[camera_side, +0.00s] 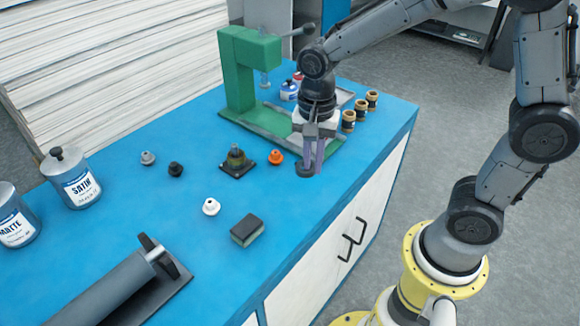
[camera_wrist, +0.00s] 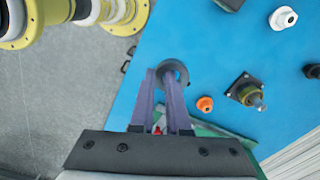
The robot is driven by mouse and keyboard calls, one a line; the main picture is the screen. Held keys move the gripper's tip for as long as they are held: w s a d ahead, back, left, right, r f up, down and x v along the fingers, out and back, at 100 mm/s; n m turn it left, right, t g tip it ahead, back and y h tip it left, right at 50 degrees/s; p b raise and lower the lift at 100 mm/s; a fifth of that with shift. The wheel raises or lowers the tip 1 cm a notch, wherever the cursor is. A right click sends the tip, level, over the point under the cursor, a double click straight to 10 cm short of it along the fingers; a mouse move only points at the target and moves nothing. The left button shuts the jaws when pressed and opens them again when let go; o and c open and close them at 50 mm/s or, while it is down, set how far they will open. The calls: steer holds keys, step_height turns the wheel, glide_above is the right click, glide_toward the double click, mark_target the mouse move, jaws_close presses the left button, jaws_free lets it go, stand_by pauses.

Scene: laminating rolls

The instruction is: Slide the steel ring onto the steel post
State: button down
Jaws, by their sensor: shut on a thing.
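A dark grey ring (camera_side: 305,170) is between my gripper's fingertips (camera_side: 312,162), just above or at the blue tabletop near its front edge; I cannot tell if it touches. In the wrist view, the ring (camera_wrist: 183,72) shows its round hole, with my gripper (camera_wrist: 168,78) shut on it. The post (camera_side: 235,150) stands upright on a dark square base, left of the ring, and has an olive-brown body. In the wrist view, the post's metal tip (camera_wrist: 259,104) points toward the lower right, apart from the ring.
An orange knob (camera_side: 276,157) stands between the ring and the post. White (camera_side: 211,206), black (camera_side: 176,169) and grey (camera_side: 148,158) knobs stand further left. A green press (camera_side: 240,70) is behind. A sponge block (camera_side: 247,230) lies in front, with clear blue tabletop around it.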

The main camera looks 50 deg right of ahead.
steer(key=s+r, duration=0.3)
steer(key=s, duration=0.3)
steer(key=w+r, duration=0.3)
steer(key=w, duration=0.5)
steer(key=w+r, duration=0.3)
steer(key=w, duration=0.4)
steer(key=w+a, duration=0.1)
steer(key=w, duration=0.7)
steer(key=shift+w+f, duration=0.7)
steer(key=shift+f, duration=1.15)
steer(key=shift+w+f, duration=0.65)
steer(key=shift+f, duration=1.2)
steer(key=shift+w+f, duration=0.7)
steer(key=shift+f, duration=1.15)
steer(key=shift+f, duration=0.35)
steer(key=shift+c, duration=2.4)
jaws_free()
steer(key=shift+a, duration=0.1)
